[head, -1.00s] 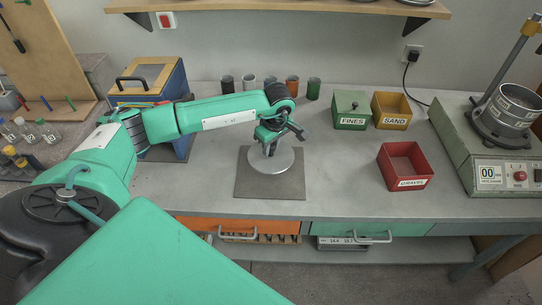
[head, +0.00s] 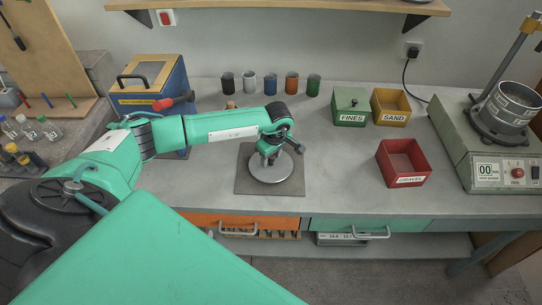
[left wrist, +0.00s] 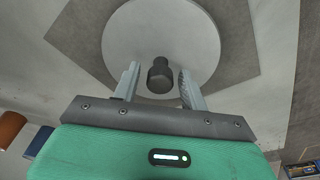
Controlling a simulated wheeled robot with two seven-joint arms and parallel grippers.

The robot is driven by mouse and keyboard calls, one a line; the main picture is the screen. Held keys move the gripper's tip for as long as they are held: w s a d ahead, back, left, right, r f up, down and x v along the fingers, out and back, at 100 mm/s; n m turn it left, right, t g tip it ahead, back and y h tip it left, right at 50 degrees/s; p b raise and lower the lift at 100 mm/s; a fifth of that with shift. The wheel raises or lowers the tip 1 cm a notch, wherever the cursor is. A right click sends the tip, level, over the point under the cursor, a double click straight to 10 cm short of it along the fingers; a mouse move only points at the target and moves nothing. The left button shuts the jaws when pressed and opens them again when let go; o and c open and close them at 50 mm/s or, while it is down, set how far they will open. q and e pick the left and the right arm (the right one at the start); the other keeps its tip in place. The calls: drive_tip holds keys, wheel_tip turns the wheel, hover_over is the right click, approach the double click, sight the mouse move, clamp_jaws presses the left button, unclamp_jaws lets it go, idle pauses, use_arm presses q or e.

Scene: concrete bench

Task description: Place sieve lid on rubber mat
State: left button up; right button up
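The sieve lid (head: 271,176), a round light-grey metal disc with a dark knob, lies flat on the square dark-grey rubber mat (head: 296,188), near its middle. My left gripper (head: 268,158) is directly above the lid, pointing down. In the left wrist view the two fingers of the left gripper (left wrist: 158,78) stand apart on either side of the black knob (left wrist: 160,82), with a gap on each side. The lid (left wrist: 165,30) also shows there with the mat (left wrist: 237,60) around it. My right gripper is not in view.
A green FINES box (head: 350,118), a yellow SAND box (head: 391,118) and a red GRAVEL box (head: 404,180) stand right of the mat. Several small cups (head: 270,81) line the back. A sieve shaker (head: 500,150) is at far right. The bench between mat and red box is clear.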

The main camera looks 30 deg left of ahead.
sight(274, 167)
use_arm(q)
drive_tip(key=shift+r, duration=0.15)
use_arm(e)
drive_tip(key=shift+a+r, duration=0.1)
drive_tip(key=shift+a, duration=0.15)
use_arm(q)
drive_tip(key=shift+r, duration=0.15)
wheel_tip(274, 167, up, 12)
drive_tip(key=d+b, duration=0.1)
drive_tip(key=b, duration=0.2)
drive_tip(key=shift+s+d+f, duration=0.2)
drive_tip(key=shift+s+d, duration=0.05)
drive_tip(key=shift+d, duration=0.1)
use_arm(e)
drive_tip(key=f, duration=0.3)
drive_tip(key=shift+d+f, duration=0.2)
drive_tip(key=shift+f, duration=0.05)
